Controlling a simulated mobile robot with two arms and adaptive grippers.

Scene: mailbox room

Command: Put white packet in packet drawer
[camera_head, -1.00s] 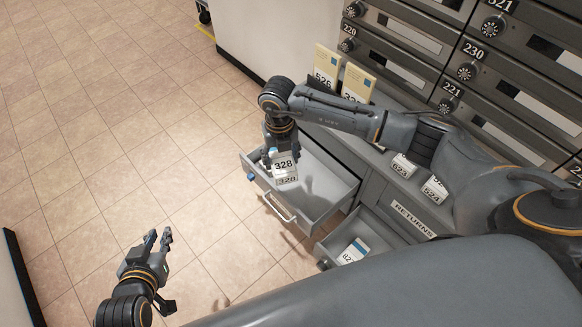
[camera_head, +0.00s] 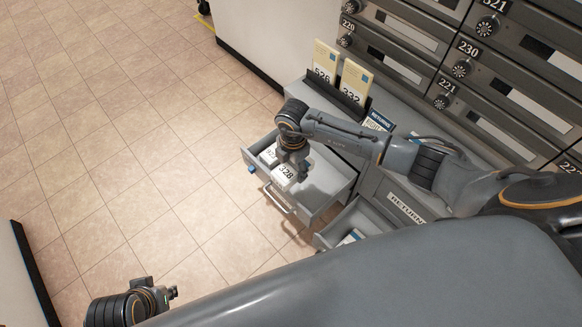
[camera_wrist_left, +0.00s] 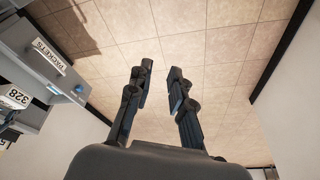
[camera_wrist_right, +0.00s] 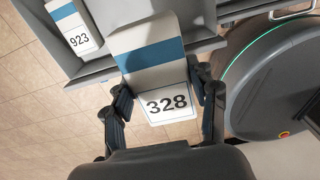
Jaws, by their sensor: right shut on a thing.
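The white packet (camera_wrist_right: 165,100), marked 328 with a blue band, is between the fingers of my right gripper (camera_wrist_right: 165,108), which is shut on it. In the head view the packet (camera_head: 286,173) is at the front part of the open packet drawer (camera_head: 325,207), low over or inside it; I cannot tell if it touches the drawer. The left wrist view shows the PACKETS label (camera_wrist_left: 48,57) on the drawer front. My left gripper (camera_wrist_left: 160,85) is open and empty over the floor, away from the drawer.
Another white packet, 923 (camera_wrist_right: 75,28), lies in the drawer beside the held one. A second open drawer (camera_head: 358,222), below the RETURNS label (camera_head: 407,208), holds a packet (camera_head: 350,237). Yellow envelopes (camera_head: 325,65) stand on the counter under the mailboxes. The floor at left is clear.

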